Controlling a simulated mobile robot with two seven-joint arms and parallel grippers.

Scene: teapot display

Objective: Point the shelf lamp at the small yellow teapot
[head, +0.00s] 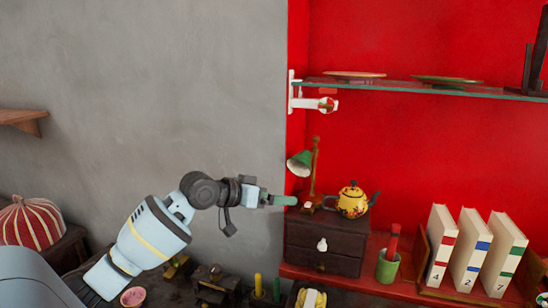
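The small yellow teapot (352,202), with a dark spout and handle, stands on the dark drawer box. The shelf lamp, with a green shade (300,162) and a brass stem (315,170), stands just left of the teapot on the same box. The shade hangs on the stem's left side, and its pale opening faces down and left, away from the teapot. My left gripper (284,200) has green fingertips close to the lamp's base and below the shade. Its fingers overlap from this side, so I cannot tell whether they are apart or touch the lamp. My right gripper is not in view.
The dark drawer box (325,240) with a white knob stands on the red shelf. A glass shelf (430,89) with plates runs above. A green cup (387,266) and numbered white books (480,250) stand to the right. Small items clutter the dark surface below my arm.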

